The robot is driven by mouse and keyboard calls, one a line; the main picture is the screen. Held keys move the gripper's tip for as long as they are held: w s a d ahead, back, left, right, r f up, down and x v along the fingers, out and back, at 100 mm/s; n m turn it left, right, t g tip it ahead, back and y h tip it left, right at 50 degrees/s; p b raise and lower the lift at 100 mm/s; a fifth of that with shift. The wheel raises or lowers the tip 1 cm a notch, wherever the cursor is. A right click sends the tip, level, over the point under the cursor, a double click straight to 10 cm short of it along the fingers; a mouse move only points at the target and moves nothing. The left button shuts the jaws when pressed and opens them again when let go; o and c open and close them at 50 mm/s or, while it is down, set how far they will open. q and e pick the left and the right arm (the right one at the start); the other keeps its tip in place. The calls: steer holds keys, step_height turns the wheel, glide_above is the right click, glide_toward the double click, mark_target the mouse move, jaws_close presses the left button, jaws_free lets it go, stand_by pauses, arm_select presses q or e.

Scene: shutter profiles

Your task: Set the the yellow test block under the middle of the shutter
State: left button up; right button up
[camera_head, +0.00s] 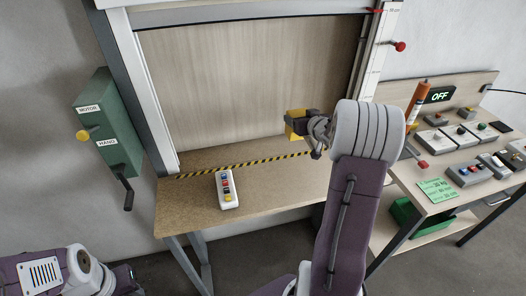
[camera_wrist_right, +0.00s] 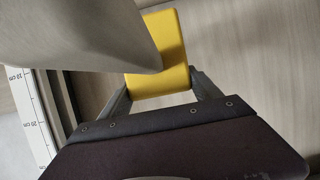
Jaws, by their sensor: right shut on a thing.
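The yellow test block (camera_head: 291,134) is held in my right gripper (camera_head: 306,124), which partly hides it. In the right wrist view the block (camera_wrist_right: 168,82) sits between the two fingers (camera_wrist_right: 160,92). The gripper is shut on it, in front of the shutter opening toward its right side, and appears above the workbench. The shutter (camera_head: 245,14) shows as a pale bar across the top of its frame, with a wood-grained surface below it. A yellow-black striped line (camera_head: 240,164) crosses the bench beneath. My left gripper is outside the picture.
A push-button box (camera_head: 227,189) lies on the workbench (camera_head: 185,202), left of the block. A green motor/hand box (camera_head: 108,130) with a crank hangs at left. A side table at right holds several control boxes and an OFF display (camera_head: 438,95).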

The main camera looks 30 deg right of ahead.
steer(key=w+a+f+b, duration=0.1)
steer(key=w+a+f, duration=0.1)
steer(key=a+f, duration=0.1)
steer(key=w+a+f+b, duration=0.1)
steer(key=w+a+f, duration=0.2)
steer(key=w+a+f+b, duration=0.1)
steer(key=w+a+f, duration=0.2)
steer(key=f, duration=0.1)
steer(key=shift+a+f, duration=0.1)
steer(key=shift+w+f, duration=0.1)
steer(key=shift+f, duration=0.3)
steer(key=shift+f+b, duration=0.1)
steer(key=shift+b, duration=0.25)
steer(key=o, duration=1.4)
